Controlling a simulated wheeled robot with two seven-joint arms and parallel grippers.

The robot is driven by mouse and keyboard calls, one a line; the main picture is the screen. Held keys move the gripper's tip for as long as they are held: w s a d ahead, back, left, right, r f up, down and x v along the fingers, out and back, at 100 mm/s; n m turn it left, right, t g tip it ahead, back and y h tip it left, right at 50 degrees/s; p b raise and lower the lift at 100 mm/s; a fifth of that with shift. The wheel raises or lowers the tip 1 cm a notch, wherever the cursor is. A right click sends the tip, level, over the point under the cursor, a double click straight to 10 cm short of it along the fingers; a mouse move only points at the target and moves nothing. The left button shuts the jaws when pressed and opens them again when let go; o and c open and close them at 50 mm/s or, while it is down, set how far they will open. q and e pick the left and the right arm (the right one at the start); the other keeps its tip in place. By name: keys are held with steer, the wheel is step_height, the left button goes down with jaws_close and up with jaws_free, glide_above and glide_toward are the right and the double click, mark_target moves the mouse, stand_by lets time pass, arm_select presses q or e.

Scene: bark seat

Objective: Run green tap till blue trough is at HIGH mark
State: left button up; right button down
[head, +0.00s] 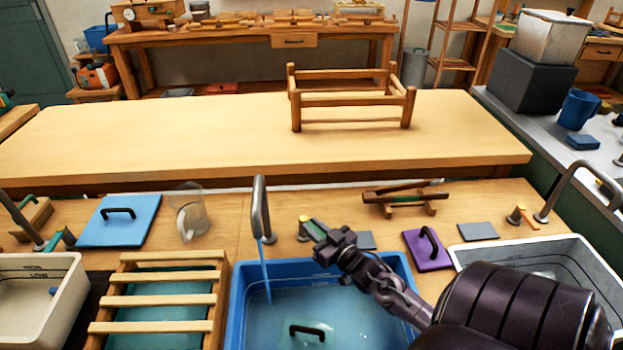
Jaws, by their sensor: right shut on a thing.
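The blue trough (238,304) stands at the bottom centre with water (335,310) in it. A thin stream (265,272) runs from the grey spout (260,210) into it. My right gripper (318,232) is shut on the tap handle (310,224), which shows a green part and a yellowish end, behind the trough's back edge. The gripper and forearm hide part of the handle and the trough's right side. A black handle (307,331) shows in the water. I cannot make out a HIGH mark on the blue trough. My left gripper is not in view.
A slatted wooden rack (165,278) stands left of the trough, a pale trough (35,295) beyond it. A white-grey trough (540,250) is at right. A clear jug (190,215), blue board (118,220) and purple board (428,250) lie behind. The long table (180,140) is mostly clear.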

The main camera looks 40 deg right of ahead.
steer(key=shift+n+y, duration=0.3)
steer(key=shift+y, duration=0.2)
steer(key=c, duration=1.3)
jaws_free()
steer(key=shift+d, duration=0.1)
steer(key=shift+s+b, duration=0.3)
steer(key=shift+s, duration=3.65)
